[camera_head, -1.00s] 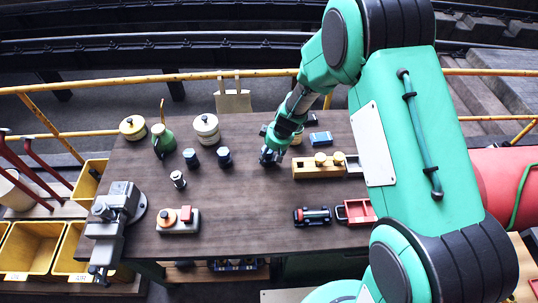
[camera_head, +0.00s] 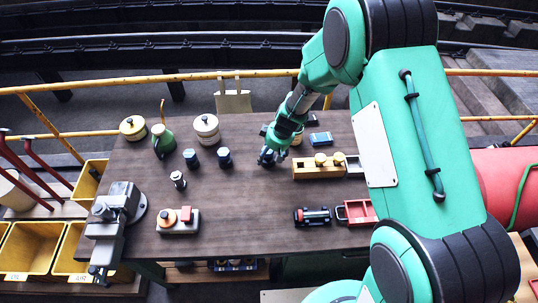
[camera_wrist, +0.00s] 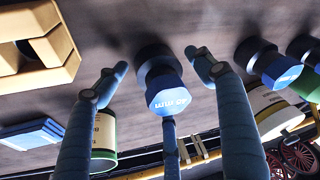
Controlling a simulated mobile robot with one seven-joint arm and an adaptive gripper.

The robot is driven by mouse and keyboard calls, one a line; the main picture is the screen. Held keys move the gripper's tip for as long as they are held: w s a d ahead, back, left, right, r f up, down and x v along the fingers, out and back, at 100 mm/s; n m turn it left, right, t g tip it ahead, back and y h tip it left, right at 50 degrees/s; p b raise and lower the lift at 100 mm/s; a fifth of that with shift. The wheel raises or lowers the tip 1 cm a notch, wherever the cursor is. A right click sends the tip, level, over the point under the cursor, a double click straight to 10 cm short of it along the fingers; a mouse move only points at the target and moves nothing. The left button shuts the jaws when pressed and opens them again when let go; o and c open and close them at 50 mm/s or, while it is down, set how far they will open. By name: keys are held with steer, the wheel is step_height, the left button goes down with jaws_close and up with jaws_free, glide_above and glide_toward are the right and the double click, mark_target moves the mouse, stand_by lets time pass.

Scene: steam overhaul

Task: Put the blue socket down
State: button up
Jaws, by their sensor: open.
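A blue socket (camera_wrist: 165,90) with a dark base and a white size mark stands on the wooden table (camera_head: 250,220). In the wrist view it lies between the spread fingers of my gripper (camera_wrist: 156,62). There are visible gaps between the socket and the left and right fingers. The third finger is near the socket's lower edge, and I cannot tell whether it touches. In the head view my gripper (camera_head: 270,157) is low over the table and mostly hides this socket. Two similar blue sockets (camera_head: 190,157) (camera_head: 224,156) stand to its left.
A yellow wooden block with knobs (camera_head: 318,168) is close on the right, with a blue box (camera_head: 320,138) behind it. A white lidded pot (camera_head: 206,129) and a green can (camera_head: 162,140) stand at the back left. The table's front middle is clear.

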steer(key=v, duration=1.1)
steer(key=shift+r+p, duration=0.3)
steer(key=shift+d, duration=0.1)
steer(key=s+d+r+m+t, duration=0.1)
steer(key=s+d+r, duration=0.1)
steer(key=s+r, duration=0.35)
steer(key=s+d+r+m, duration=0.1)
steer(key=s+d+r, duration=0.15)
steer(key=r, duration=0.65)
steer(key=s+d+r+m+t, duration=0.15)
steer(key=s+r, duration=0.25)
steer(key=r, duration=0.4)
steer(key=s+d+r+m+h, duration=0.1)
steer(key=s+d+r, duration=0.1)
steer(key=s, duration=0.5)
steer(key=s+d+r+m, duration=0.2)
steer(key=s+d+r, duration=0.1)
steer(key=s, duration=0.4)
steer(key=s+d+r+m+h, duration=0.1)
steer(key=s+d+r, duration=0.2)
steer(key=s, duration=0.4)
steer(key=shift+s+r+t+h, duration=0.35)
steer(key=shift+r+t, duration=0.1)
steer(key=shift+r, duration=0.35)
steer(key=shift+d+m, duration=0.1)
steer(key=shift+m, duration=0.15)
